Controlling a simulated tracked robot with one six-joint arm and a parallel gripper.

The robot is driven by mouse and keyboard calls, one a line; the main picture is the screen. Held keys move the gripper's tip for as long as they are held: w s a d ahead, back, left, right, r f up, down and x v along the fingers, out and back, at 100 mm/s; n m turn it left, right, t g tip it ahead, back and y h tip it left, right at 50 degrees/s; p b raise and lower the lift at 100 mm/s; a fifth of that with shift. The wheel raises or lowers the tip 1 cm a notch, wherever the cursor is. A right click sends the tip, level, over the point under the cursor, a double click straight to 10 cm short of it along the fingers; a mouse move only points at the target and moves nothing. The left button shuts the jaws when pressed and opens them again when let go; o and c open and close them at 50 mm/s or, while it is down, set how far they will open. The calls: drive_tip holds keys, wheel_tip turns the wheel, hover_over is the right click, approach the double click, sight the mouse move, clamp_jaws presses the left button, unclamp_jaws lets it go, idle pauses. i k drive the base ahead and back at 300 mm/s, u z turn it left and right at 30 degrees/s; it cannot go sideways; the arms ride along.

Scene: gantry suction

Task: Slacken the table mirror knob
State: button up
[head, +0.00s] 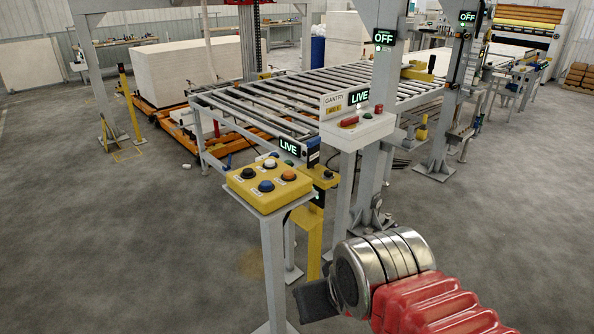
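My arm reaches in from the lower right, with a red ribbed sleeve and a silver wrist. A dark block at its end, which seems to be my gripper (317,300), is low in front of the yellow button box's stand. Its fingers cannot be made out, nor whether it holds anything. The roller table (290,100) stands behind, apart from my gripper. I cannot pick out a mirror or its knob on the table; they are too small to tell or hidden.
A yellow button box (268,183) tops a grey post close to my arm. A grey control box (357,128) with a red control stands behind it, beside a gantry column (378,100). White stacked sheets (188,75) lie behind left.

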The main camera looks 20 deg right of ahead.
sight(328, 173)
drive_tip(key=u, duration=0.2)
drive_tip(key=i, duration=1)
drive_tip(key=u, duration=0.1)
